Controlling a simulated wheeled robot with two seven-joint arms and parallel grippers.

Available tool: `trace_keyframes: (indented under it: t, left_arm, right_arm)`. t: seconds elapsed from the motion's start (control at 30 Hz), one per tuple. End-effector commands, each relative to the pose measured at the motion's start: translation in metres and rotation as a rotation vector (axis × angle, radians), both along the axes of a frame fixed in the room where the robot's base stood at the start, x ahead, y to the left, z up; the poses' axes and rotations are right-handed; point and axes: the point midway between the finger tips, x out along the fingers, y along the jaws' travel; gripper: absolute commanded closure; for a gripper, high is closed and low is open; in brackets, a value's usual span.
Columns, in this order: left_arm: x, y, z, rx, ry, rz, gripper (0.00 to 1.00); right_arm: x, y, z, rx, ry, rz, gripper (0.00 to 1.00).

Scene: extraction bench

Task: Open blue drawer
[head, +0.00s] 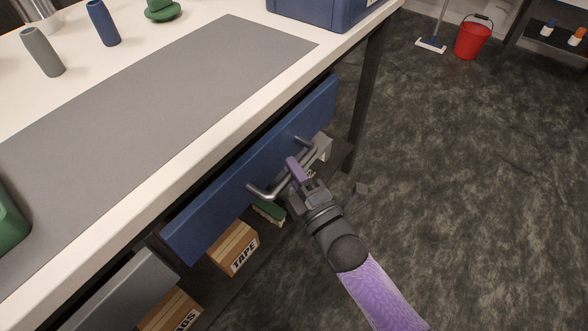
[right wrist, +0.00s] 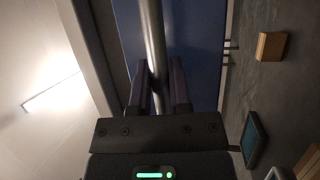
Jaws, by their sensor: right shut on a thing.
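The blue drawer (head: 235,185) is under the white bench top, its front facing right in the head view. A dark gap shows between its top edge and the bench; how far it stands out is hard to tell. Its grey metal bar handle (head: 264,192) runs along the front. My right gripper (head: 300,170) is shut on the handle. In the right wrist view, the handle bar (right wrist: 154,40) passes between the two fingers of the right gripper (right wrist: 163,78), with the blue drawer front (right wrist: 196,45) behind. My left gripper is out of view.
A grey drawer (head: 118,292) is left of the blue one. The bench top (head: 215,106) carries a grey mat (head: 150,105) and a blue bin (head: 315,12).

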Motion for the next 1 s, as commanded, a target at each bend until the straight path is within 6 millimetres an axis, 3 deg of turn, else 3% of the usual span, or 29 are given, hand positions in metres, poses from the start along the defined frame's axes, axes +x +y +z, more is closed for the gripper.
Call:
trace_keyframes:
  t: [0.5, 1.0]
  left_arm:
    - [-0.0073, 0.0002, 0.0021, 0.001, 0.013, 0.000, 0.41]
    - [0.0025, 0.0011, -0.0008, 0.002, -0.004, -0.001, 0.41]
  right_arm:
    - [-0.0002, -0.0003, -0.0008, -0.001, 0.002, 0.000, 1.00]
    - [-0.0001, -0.0004, -0.0011, -0.001, 0.003, -0.001, 1.00]
